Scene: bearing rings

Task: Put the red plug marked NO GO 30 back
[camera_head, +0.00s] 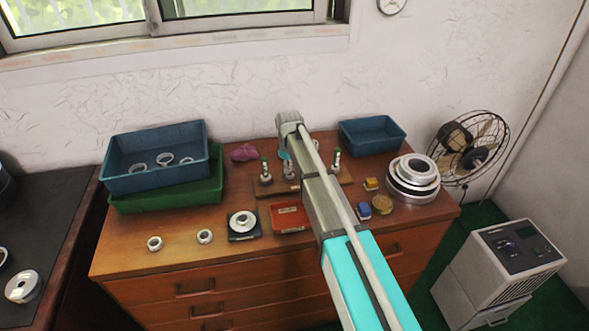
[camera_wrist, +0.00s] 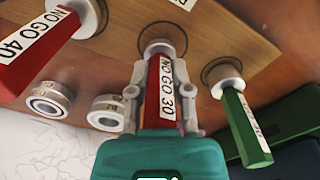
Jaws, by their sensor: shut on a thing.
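The red plug marked NO GO 30 (camera_wrist: 166,90) is between the fingers of my gripper (camera_wrist: 159,75), which is shut on its handle. Its pale metal end (camera_wrist: 158,47) points at a dark round seat in the wooden stand (camera_wrist: 125,25) and overlaps it in the wrist view. I cannot tell how deep it sits. A red plug marked NO GO 40 (camera_wrist: 30,50) is on the left and a green plug (camera_wrist: 243,125) on the right. In the head view my gripper (camera_head: 288,168) is small over the stand (camera_head: 346,190), partly hidden by my arm; the red plug is not clear there.
Two grey rings (camera_wrist: 50,99) lie near the stand in the wrist view. The head view shows a red tray (camera_head: 290,226), a blue bin (camera_head: 372,151), stacked blue and green bins (camera_head: 155,180), and stacked metal rings (camera_head: 413,178). The dresser's front left has free room.

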